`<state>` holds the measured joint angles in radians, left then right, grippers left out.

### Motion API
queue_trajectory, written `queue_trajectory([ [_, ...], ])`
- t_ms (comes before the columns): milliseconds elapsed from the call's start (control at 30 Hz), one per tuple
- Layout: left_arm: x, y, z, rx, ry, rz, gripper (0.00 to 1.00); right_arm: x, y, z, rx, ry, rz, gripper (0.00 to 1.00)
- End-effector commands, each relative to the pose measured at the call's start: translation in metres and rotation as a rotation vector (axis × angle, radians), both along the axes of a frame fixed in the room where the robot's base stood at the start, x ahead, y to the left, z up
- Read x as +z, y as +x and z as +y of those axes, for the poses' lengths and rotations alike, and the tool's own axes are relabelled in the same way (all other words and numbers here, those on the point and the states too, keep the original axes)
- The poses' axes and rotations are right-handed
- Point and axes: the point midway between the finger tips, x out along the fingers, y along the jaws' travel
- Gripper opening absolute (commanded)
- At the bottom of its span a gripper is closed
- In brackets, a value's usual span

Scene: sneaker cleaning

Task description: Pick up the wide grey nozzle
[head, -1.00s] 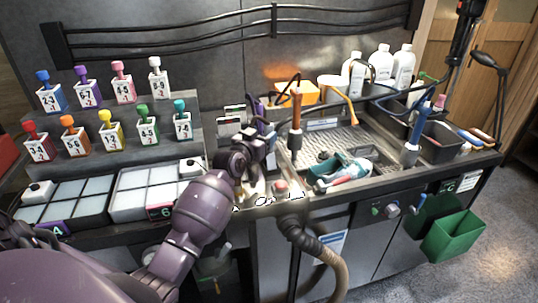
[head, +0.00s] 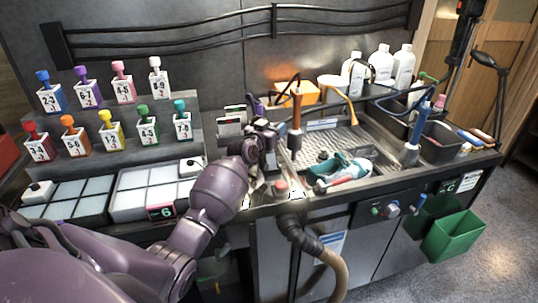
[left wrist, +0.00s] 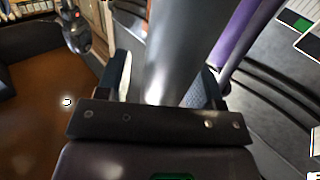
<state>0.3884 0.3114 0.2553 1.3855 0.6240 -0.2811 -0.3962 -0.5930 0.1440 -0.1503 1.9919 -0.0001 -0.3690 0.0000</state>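In the left wrist view, a wide grey tube-shaped nozzle (left wrist: 178,50) rises between the two fingers of my left gripper (left wrist: 165,82). A narrow gap shows on the left side of the nozzle, so the fingers look open around it. In the head view, my left gripper (head: 266,140) is at the left end of the sink, and its wrist hides most of the nozzle there. A purple nozzle (left wrist: 245,35) stands close beside the grey one, on its right in the wrist view. My right gripper is not in view.
A teal and white sneaker (head: 343,172) lies in the sink. Numbered bottles stand on the left rack. A red button (head: 281,186) is on the front edge.

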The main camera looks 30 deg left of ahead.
Motion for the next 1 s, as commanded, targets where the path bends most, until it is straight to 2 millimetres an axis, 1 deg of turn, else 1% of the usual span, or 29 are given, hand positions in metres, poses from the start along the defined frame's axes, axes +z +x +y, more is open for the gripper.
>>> queue_trajectory([
  [33,0.000,0.000,0.000,0.000,0.000,0.000,0.53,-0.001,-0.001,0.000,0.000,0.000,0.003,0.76],
  [300,0.000,0.000,0.000,0.000,0.000,0.000,0.11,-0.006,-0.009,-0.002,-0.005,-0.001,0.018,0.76],
  [367,0.000,0.000,0.000,0.000,0.000,0.000,0.02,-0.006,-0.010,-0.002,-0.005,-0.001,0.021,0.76],
  [400,0.000,0.000,0.000,0.000,0.000,0.000,0.00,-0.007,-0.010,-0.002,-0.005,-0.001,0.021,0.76],
  [667,0.001,0.000,0.000,0.000,0.000,-0.001,0.00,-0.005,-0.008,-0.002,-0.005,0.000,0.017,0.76],
  [767,0.005,0.000,0.000,-0.001,0.000,-0.002,0.00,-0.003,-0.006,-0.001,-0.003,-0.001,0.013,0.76],
  [867,0.016,0.000,-0.001,-0.001,0.001,-0.005,0.00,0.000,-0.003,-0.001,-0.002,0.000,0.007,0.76],
  [967,0.033,0.000,0.000,0.000,0.000,-0.006,0.00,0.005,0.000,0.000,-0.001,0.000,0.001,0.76],
  [1000,0.042,0.000,-0.001,-0.001,0.002,-0.007,0.00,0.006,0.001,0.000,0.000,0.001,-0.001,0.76],
])
